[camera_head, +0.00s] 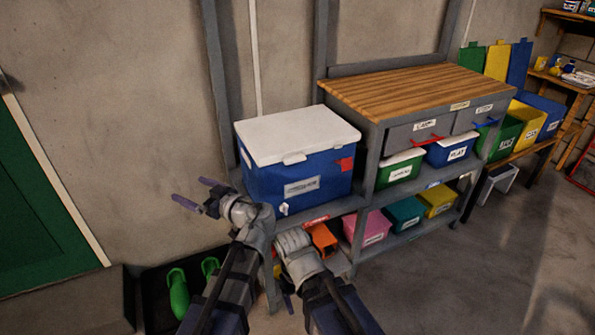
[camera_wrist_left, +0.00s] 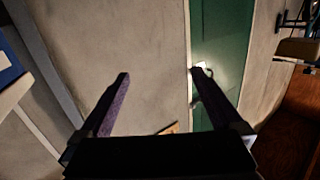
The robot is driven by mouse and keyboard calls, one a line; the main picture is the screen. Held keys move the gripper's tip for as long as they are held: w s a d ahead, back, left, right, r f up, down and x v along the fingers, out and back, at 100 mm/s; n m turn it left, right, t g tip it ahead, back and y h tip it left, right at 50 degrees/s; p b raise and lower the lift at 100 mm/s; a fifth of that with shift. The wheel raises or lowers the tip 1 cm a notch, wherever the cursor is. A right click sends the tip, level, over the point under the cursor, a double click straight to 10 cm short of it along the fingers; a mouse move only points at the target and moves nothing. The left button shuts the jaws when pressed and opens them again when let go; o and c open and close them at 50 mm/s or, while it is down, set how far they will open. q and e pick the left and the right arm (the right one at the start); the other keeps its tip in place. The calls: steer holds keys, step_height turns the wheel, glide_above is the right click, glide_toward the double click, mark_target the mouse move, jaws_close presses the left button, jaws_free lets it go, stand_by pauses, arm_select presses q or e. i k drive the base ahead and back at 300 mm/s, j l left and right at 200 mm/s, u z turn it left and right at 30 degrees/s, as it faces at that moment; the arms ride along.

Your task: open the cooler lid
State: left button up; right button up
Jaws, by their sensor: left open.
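The cooler (camera_head: 299,179) is a blue box with a white lid (camera_head: 297,134), standing on the left end of a grey metal shelf unit. Its lid lies flat and shut, with light latches on the front edge and a red patch near the front right corner. My left gripper (camera_head: 197,193) is open and empty, left of the cooler and apart from it, pointing towards the wall. Its two purple fingers spread wide in the left wrist view (camera_wrist_left: 164,90).
A wooden worktop (camera_head: 415,88) stands right of the cooler. Lidded bins fill the shelves below, including a pink bin (camera_head: 368,231). A green door (camera_head: 38,205) is at the left.

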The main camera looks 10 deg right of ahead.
mark_target(285, 136)
steer(key=j+z, duration=0.15)
steer(key=z, duration=0.2)
steer(key=j+z, duration=0.1)
steer(key=z, duration=0.25)
steer(key=j+z, duration=0.15)
steer(key=z, duration=0.25)
steer(key=i+j, duration=0.1)
steer(key=j, duration=0.25)
